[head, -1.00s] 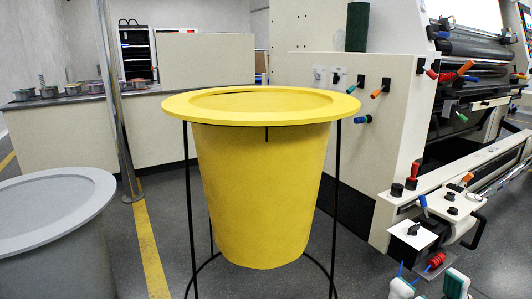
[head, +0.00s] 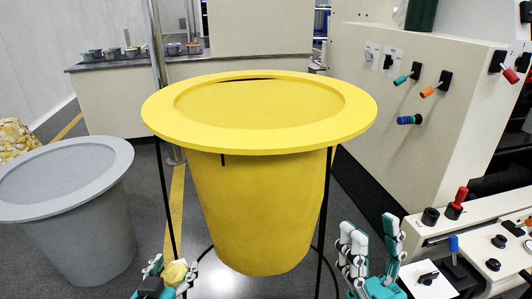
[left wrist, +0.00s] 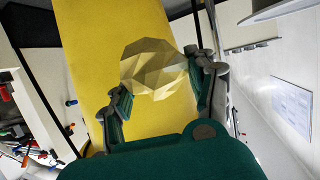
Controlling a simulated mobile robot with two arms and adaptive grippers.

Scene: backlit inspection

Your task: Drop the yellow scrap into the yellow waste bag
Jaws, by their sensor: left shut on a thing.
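The yellow waste bag (head: 260,215) hangs from a wide yellow ring rim (head: 360,117) on a black stand, in the middle of the head view. My left gripper (head: 168,276) is low at the bottom left, below the rim and left of the bag. It is shut on the yellow scrap (head: 176,272), a faceted crumpled lump. In the left wrist view the scrap (left wrist: 155,70) sits between the two fingertips, with the yellow bag filling the background behind it. My right gripper (head: 370,240) is at the lower right of the bag, fingers apart, with nothing between them.
A grey bin (head: 85,240) with a wide rim stands to the left. A heap of yellow scraps (head: 14,138) shows at the far left edge. A cream machine (head: 440,130) with coloured handles stands close on the right. A metal pole rises behind the bag.

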